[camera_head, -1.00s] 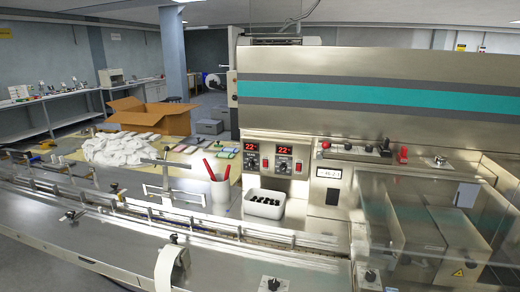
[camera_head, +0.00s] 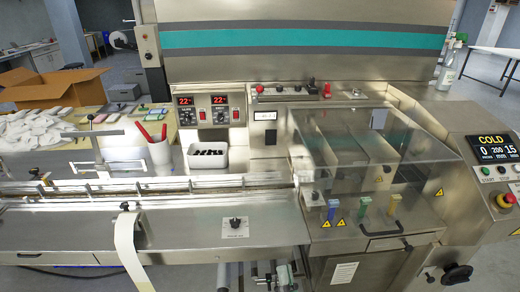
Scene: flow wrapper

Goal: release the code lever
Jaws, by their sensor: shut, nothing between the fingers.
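Three small coloured levers or handles stand on the front ledge below the clear guard: a blue one (camera_head: 332,209), a green one (camera_head: 364,206) and a yellow one (camera_head: 395,204). A row of small controls sits on the upper panel (camera_head: 290,89), with a red piece (camera_head: 327,90) at its right end. I cannot read any label that tells which of these is the code lever. My gripper is not in view.
A clear guard cover (camera_head: 350,140) spans the machine's middle right. A control panel (camera_head: 494,148) reads COLD, with a red emergency knob (camera_head: 506,200) below. A white bin (camera_head: 208,157) and a cup with red-handled tools (camera_head: 159,152) stand behind the conveyor (camera_head: 120,190).

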